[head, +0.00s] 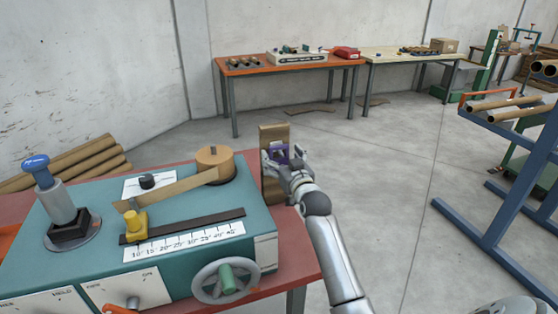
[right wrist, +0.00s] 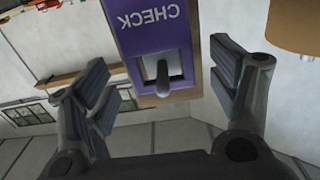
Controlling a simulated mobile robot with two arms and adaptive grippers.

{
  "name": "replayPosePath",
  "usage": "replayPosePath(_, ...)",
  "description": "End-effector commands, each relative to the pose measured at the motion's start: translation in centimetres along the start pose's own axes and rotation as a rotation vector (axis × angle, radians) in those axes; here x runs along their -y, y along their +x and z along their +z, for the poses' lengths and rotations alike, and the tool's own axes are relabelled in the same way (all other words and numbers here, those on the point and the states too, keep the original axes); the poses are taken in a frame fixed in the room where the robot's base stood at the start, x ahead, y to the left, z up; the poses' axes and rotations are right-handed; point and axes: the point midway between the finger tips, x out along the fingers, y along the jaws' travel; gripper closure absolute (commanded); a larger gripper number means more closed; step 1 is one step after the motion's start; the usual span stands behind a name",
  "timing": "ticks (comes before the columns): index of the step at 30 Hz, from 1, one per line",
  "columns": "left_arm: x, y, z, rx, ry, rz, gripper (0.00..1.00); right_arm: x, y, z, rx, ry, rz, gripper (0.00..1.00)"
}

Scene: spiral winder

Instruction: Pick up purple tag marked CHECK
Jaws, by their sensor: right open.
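In the head view the tag (head: 280,151) is a small purple patch against an upright wooden board (head: 273,134), partly hidden by my right gripper (head: 284,161). In the right wrist view my right gripper (right wrist: 160,80) is open, one finger on each side of the tag, with gaps on both sides. My left gripper is not in view.
The teal winder (head: 190,215) with a yellow clamp (head: 134,221) and handwheel (head: 226,281) stands left of the board on a red table (head: 295,262). A blue rack (head: 465,222) stands right. Open floor lies between them. Workbenches line the back wall.

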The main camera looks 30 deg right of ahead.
Motion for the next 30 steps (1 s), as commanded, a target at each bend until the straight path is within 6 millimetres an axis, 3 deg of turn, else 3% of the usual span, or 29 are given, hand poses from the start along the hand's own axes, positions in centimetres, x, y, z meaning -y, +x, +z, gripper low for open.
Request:
replayPosePath(6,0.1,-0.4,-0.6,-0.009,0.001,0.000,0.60,0.1,2.2,-0.1,0.000,0.001,0.000,0.20)
replayPosePath(15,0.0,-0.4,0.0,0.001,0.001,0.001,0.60,0.1,2.5,0.0,0.000,0.001,0.000,0.20)
replayPosePath(27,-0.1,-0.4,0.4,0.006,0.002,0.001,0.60,0.1,2.5,0.0,0.000,0.001,0.000,0.70)
replayPosePath(30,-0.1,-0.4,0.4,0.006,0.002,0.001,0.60,0.1,2.5,-0.1,-0.001,0.001,0.000,0.70)
